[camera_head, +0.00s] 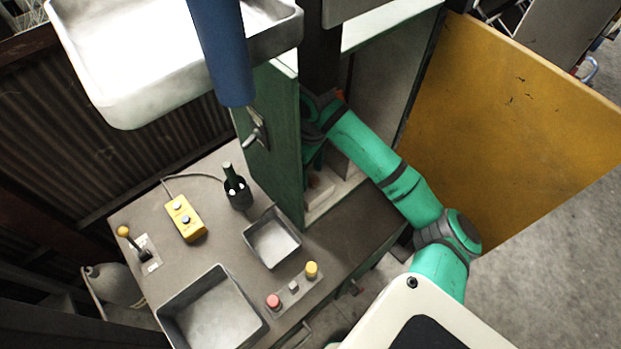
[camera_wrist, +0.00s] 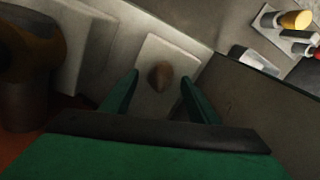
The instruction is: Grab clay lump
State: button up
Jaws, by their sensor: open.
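The clay lump (camera_wrist: 160,76) is a small brown rounded piece on a pale square plate (camera_wrist: 168,50) in the wrist view. My gripper (camera_wrist: 159,88) is open, with one green finger on each side of the lump and a gap to both. The lump shows between and slightly beyond the fingertips. I cannot tell the height of the fingers above it. In the head view my green arm reaches into the cabinet, and the cabinet's green door (camera_head: 272,140) and my arm hide my gripper and the lump.
A yellow panel (camera_head: 500,120) stands right of my arm. A brown cylindrical part (camera_wrist: 28,70) is left of my gripper.

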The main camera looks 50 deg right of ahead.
jog(key=shift+f, duration=0.35)
jog(key=shift+c, duration=0.3)
jog(key=c, duration=1.1)
